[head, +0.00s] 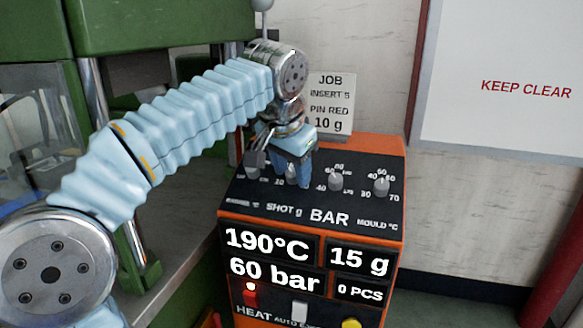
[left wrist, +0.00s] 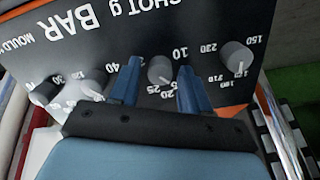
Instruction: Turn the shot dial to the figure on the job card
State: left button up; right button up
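The job card (head: 330,103) stands behind the orange machine panel and reads "10 g". The shot dial (left wrist: 160,69) is a round grey knob on the panel's black top, with figures such as 10, 20 and 25 around it. The panel's display (head: 359,261) reads "15 g". My left gripper (head: 297,174) is over the shot dial and hides most of it in the head view. In the left wrist view its two blue fingers (left wrist: 158,70) stand apart on either side of the knob, with narrow gaps showing. My right gripper is not in view.
A BAR dial (head: 336,181) and a MOULD dial (head: 381,186) sit to the right of the shot dial. Another knob (left wrist: 236,56), marked 150 to 230, is on its other side. A red heat switch (head: 250,295) and a yellow button (head: 351,323) are low on the front.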

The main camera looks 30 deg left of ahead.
pick_arm(q)
grip_shut()
jog(key=shift+n, duration=0.3)
jog(key=n, duration=0.3)
jog(key=shift+b, duration=0.35)
jog(key=shift+a+n, duration=0.1)
jog(key=shift+n, duration=2.1)
jog(key=shift+o, duration=1.1)
grip_release()
